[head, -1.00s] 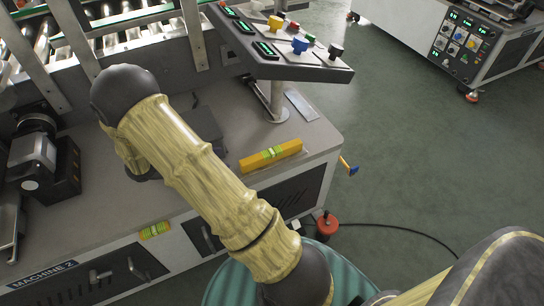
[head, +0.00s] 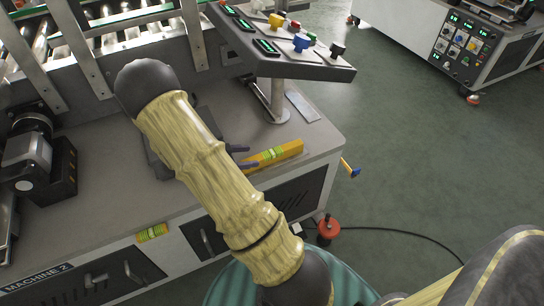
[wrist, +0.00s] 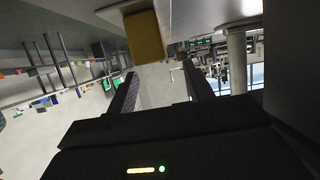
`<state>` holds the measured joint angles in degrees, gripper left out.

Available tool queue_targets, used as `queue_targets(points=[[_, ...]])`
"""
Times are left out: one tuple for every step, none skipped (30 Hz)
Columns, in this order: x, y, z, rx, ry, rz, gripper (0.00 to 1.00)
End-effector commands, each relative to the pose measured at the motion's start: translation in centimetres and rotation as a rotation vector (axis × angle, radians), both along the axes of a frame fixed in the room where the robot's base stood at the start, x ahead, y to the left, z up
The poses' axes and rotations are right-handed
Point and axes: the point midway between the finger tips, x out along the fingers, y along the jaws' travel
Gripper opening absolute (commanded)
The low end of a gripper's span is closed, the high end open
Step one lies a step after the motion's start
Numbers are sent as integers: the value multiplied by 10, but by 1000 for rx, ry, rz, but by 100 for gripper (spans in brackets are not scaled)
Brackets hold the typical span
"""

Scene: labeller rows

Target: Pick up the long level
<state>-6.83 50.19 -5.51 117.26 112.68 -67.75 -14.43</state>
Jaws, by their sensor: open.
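The long level (head: 275,154) is an orange-yellow bar with a green vial, lying on the grey machine top near its front right edge. My gripper (head: 246,157) is open, its two dark fingers showing from behind my arm at the level's left end. In the wrist view a yellow block, apparently the level's end (wrist: 146,38), shows just past the fingertips of my gripper (wrist: 160,69), nearer the left finger. Nothing is held. My arm hides most of the hand, and I cannot tell whether the fingers touch the level. A shorter yellow level (head: 152,232) is at the cabinet's front edge.
A control panel (head: 285,58) on a post (head: 277,100) stands just behind the long level. A flat metal strip (head: 302,106) lies right of the post. A dark motor unit (head: 38,160) is at the left. A blue-and-yellow tool (head: 350,168) sticks out from the right side.

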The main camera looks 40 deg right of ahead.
Motion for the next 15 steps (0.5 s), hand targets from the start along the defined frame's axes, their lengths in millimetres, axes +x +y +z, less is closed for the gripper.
queue_targets(points=[[-2, -6, -4, -1, 0, -3, 52], [-4, -9, -6, -2, 2, -3, 52], [-6, -15, -8, -3, 2, -3, 52], [-7, -19, -10, -2, 1, -4, 52], [-8, -23, -12, -1, 1, -4, 52], [-9, -29, -14, -2, 1, -3, 52], [-10, -33, -15, -2, 1, -3, 52], [-11, -36, -16, -2, 1, -3, 52], [-12, -39, -17, -1, 1, -2, 52], [-12, -40, -17, -1, 2, -1, 52], [-12, -41, -17, -1, 2, -1, 52], [-12, -42, -17, -1, 2, -1, 52], [-12, -42, -17, -1, 1, 0, 52], [-12, -42, -17, -1, 1, 0, 52], [-12, -42, -17, -1, 1, 0, 52]])
